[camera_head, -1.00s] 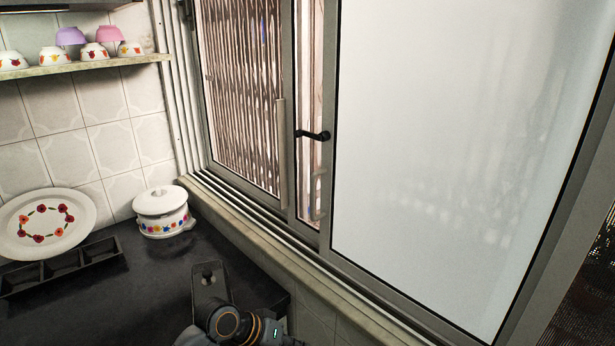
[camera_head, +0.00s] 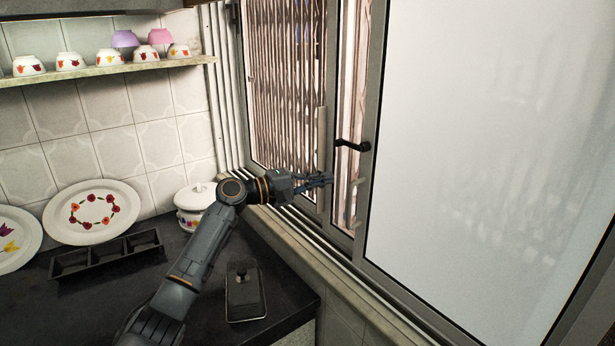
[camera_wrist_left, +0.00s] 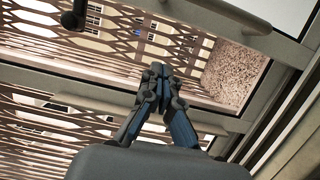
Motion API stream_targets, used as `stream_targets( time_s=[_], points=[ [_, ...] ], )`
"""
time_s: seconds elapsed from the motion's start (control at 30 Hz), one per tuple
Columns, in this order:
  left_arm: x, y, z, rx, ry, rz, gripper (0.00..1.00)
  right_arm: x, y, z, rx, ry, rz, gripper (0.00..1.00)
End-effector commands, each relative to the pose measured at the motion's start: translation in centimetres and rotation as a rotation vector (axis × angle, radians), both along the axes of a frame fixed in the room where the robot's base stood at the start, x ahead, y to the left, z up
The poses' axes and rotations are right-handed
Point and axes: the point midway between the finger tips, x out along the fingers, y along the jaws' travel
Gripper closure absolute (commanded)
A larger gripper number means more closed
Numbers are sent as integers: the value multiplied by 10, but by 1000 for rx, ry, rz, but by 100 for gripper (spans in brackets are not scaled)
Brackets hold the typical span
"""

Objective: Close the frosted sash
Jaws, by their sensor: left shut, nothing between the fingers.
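The frosted sash (camera_head: 480,150) is a large white pane in a grey metal frame, filling the right of the head view. A gap with a metal lattice shows to the left of its frame edge. A black handle (camera_head: 352,146) sits on that edge. A clear sash (camera_head: 285,85) with a vertical grey pull bar (camera_head: 321,150) stands to its left. My left gripper (camera_head: 328,180) is shut and empty, in front of the bar and the gap. In the left wrist view its closed fingertips (camera_wrist_left: 156,75) point at the frame bars. Contact cannot be told. My right gripper is out of view.
A dark counter (camera_head: 200,285) holds a white lidded pot (camera_head: 195,200), partly behind my left arm, floral plates (camera_head: 91,212), a black divided tray (camera_head: 107,257) and a dark flat object (camera_head: 245,291). A shelf (camera_head: 110,69) with bowls hangs above. The sill (camera_head: 290,235) is clear.

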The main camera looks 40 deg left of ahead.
Motion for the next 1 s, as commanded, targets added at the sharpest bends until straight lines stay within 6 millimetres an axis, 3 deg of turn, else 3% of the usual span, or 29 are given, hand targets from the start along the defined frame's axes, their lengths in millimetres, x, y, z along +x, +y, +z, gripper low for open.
stream_targets(
  time_s=[0.17,0.5,1.0],
  points=[
    [29,-19,4,-2,0,-2,100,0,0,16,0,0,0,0],
    [16,-54,1,3,1,-2,100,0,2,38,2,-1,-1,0],
    [15,-59,0,1,0,-2,100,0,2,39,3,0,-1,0]
  ],
)
